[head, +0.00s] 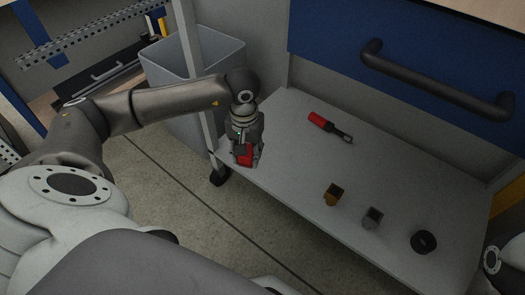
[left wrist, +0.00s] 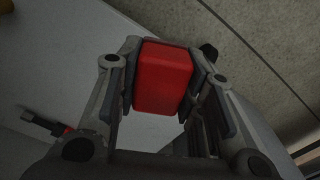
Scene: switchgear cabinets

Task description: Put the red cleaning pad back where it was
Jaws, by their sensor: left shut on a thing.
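The red cleaning pad (left wrist: 163,78) is a red block with rounded edges, held between the two fingers of my left gripper (left wrist: 165,85) in the left wrist view. In the head view the left gripper (head: 245,155) is over the left end of the grey shelf (head: 290,160), and part of the red pad (head: 244,160) shows between its fingers. I cannot tell whether the pad touches the shelf. My right gripper is not in view; only a bit of my right arm shows at the lower right edge.
On the shelf lie a red-handled tool (head: 330,127), a yellow-brown block (head: 333,194), a grey block (head: 372,217) and a black round piece (head: 423,241). A grey bin (head: 185,95) stands behind the shelf's left post. A blue drawer (head: 400,50) with a dark handle (head: 437,82) is above.

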